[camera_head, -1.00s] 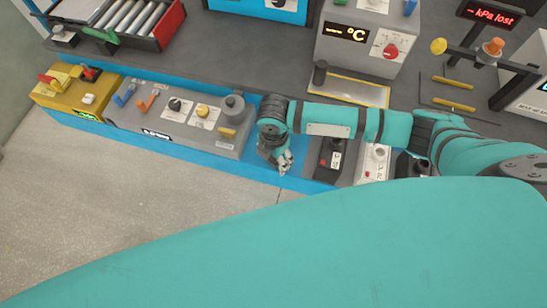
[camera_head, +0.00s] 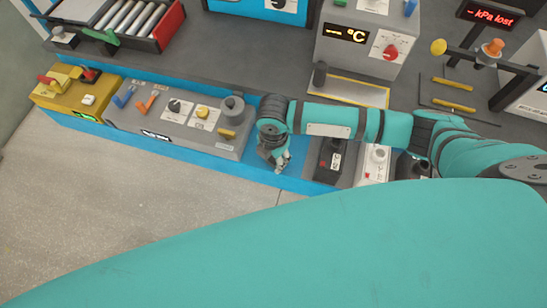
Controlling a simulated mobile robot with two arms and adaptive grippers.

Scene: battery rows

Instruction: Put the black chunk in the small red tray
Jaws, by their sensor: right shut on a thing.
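My right gripper (camera_head: 282,162) points down at the front blue edge of the bench, between the grey control box and the black module. Its fingers are small in this view and partly hidden by my wrist. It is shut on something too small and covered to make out. I cannot pick out the black chunk for certain. I see no small red tray that I can tell for sure. My left gripper is not in view.
A grey control box (camera_head: 180,118) with switches and a yellow box (camera_head: 75,90) stand left of my gripper. A black module (camera_head: 330,160) stands close on its right. A red-ended roller unit (camera_head: 170,26) is at the back left. A large teal part of mine covers the lower foreground.

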